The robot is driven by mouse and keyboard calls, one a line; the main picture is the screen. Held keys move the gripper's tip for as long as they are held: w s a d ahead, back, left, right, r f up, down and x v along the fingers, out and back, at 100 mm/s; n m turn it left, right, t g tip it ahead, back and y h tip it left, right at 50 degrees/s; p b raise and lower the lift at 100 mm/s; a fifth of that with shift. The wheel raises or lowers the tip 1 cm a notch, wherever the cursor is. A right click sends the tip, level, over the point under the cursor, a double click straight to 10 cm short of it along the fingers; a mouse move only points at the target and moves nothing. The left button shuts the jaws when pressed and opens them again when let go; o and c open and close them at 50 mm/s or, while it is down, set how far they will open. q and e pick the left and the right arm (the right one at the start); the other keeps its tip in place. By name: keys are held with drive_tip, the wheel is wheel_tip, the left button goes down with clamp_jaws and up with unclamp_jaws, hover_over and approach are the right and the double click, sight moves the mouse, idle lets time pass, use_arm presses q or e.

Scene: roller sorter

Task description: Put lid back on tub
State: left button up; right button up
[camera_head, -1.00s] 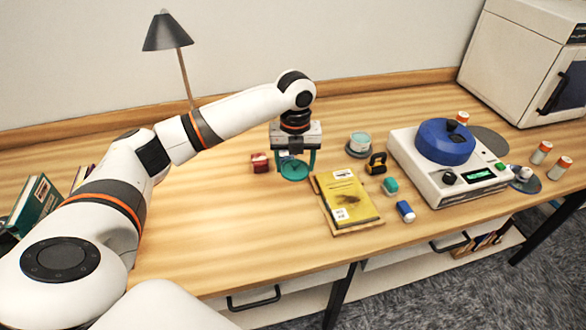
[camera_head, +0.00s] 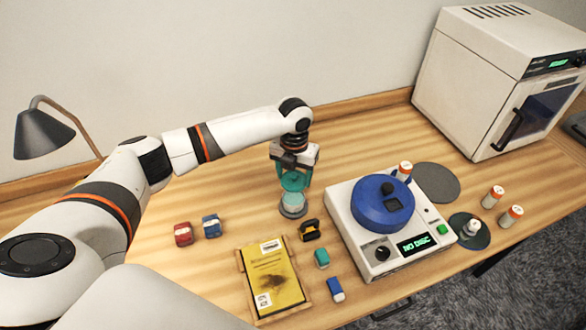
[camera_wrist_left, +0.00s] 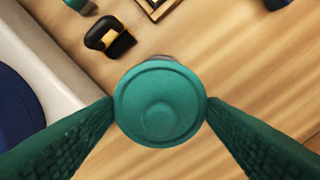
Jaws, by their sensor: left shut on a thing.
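My left gripper (camera_head: 293,183) is shut on the round teal lid (camera_head: 292,181), holding it flat between its two teal fingers. In the head view I cannot tell whether the lid touches the tub. In the left wrist view the lid (camera_wrist_left: 158,103) fills the space between the fingertips and hides nearly all of the tub beneath it. My right gripper is not in view.
A white machine (camera_head: 352,238) with a blue round top (camera_head: 381,205) stands close on the right. A black and yellow object (camera_head: 310,230) lies in front of the tub.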

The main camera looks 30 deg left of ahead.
use_arm(q)
drive_tip(key=shift+s+f+b, duration=0.3)
drive_tip(key=shift+f+b, duration=0.3)
drive_tip(key=f+b, duration=0.2)
drive_tip(key=shift+w+f, duration=0.2)
drive_tip(key=shift+f, duration=0.1)
drive_tip(key=shift+f+b, duration=0.3)
drive_tip(key=shift+b, duration=0.2)
drive_tip(key=shift+f, duration=0.8)
drive_tip(key=shift+r+p, duration=0.1)
drive_tip(key=shift+p, duration=0.25)
drive_tip(key=shift+f, duration=0.2)
idle(0.7)
drive_tip(key=shift+p, duration=0.45)
idle(0.4)
